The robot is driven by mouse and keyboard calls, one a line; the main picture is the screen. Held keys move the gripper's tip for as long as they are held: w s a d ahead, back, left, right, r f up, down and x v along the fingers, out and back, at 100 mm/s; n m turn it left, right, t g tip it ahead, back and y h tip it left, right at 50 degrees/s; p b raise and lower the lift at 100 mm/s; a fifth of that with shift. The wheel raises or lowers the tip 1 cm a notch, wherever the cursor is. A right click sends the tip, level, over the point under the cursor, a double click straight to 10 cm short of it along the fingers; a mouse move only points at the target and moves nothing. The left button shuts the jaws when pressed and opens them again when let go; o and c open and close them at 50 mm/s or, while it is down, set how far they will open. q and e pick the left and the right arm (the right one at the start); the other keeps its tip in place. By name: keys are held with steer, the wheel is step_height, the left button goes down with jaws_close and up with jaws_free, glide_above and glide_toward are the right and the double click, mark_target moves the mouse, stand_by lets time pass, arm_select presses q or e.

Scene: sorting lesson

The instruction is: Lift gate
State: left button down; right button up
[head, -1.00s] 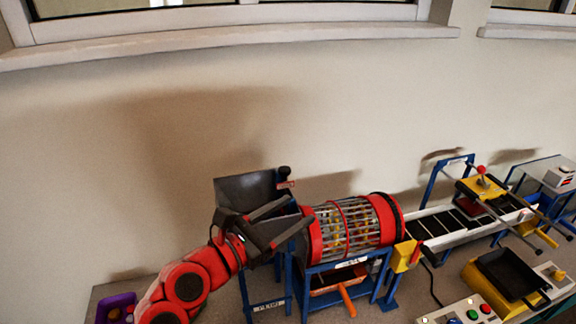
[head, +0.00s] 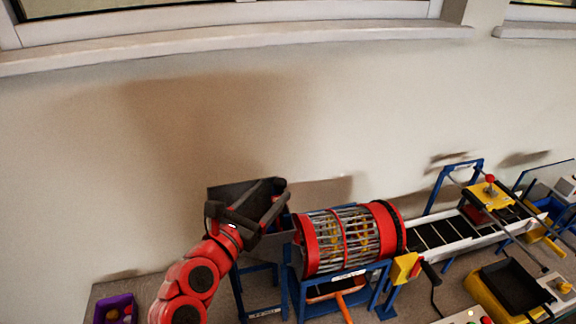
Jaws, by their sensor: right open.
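A grey metal hopper (head: 222,196) on a blue stand (head: 262,312) stands left of a red-ended wire drum (head: 352,236). My right gripper (head: 277,196) is open over the hopper's upper right side, its two dark fingers pointing up and right. The gate and its dark knob at the hopper's drum side are covered by the fingers. I cannot tell whether the knob lies between them or whether they touch it. My left gripper is not in view.
A conveyor (head: 440,236) runs right from the drum to a yellow press with a red knob (head: 490,179). A purple tray (head: 116,308) and a yellow box with a black tray (head: 508,285) are in front.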

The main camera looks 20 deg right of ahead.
mark_target(284, 180)
steer(key=p+x, duration=0.1)
steer(key=x, duration=0.2)
steer(key=p+x, duration=0.1)
steer(key=x, duration=0.2)
steer(key=shift+w+d+r, duration=0.2)
steer(key=shift+d, duration=0.05)
steer(key=shift+w+d+f+p, duration=0.25)
steer(key=shift+w+d+p, duration=0.05)
steer(key=shift+w+d, duration=0.15)
jaws_close()
stand_by(0.7)
